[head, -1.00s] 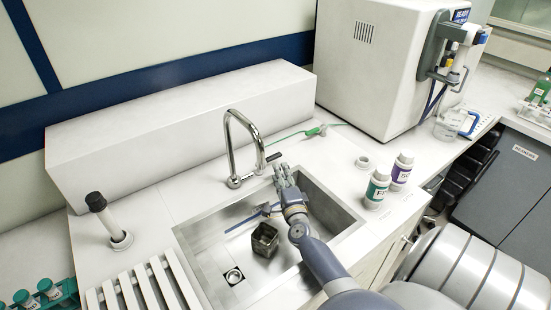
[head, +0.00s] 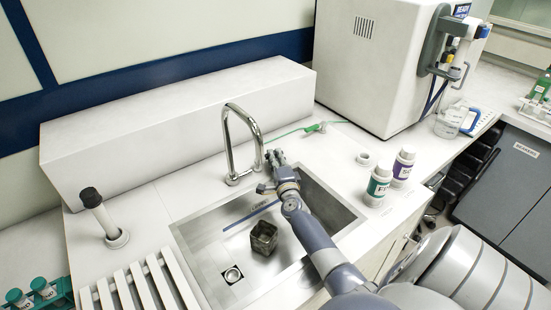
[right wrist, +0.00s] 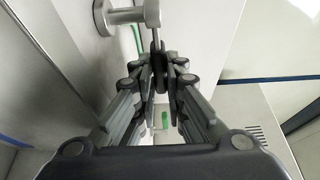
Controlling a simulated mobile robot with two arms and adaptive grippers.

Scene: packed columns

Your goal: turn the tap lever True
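The chrome tap (head: 256,135) with its curved spout stands at the back edge of the steel sink. In the right wrist view its round metal body (right wrist: 122,16) is at the top, with the thin tap lever (right wrist: 156,36) reaching down from it. My right gripper (head: 273,157) is at the tap's right side, over the sink's back edge. In the right wrist view my right gripper (right wrist: 161,62) has its fingertips nearly together, with the lever's end between them. The fingers hide most of the lever in the head view. My left gripper is not in view.
Two labelled bottles (head: 378,186) stand right of the sink. A green nozzle (head: 314,128) lies behind it. A white machine (head: 365,75) stands at the back right.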

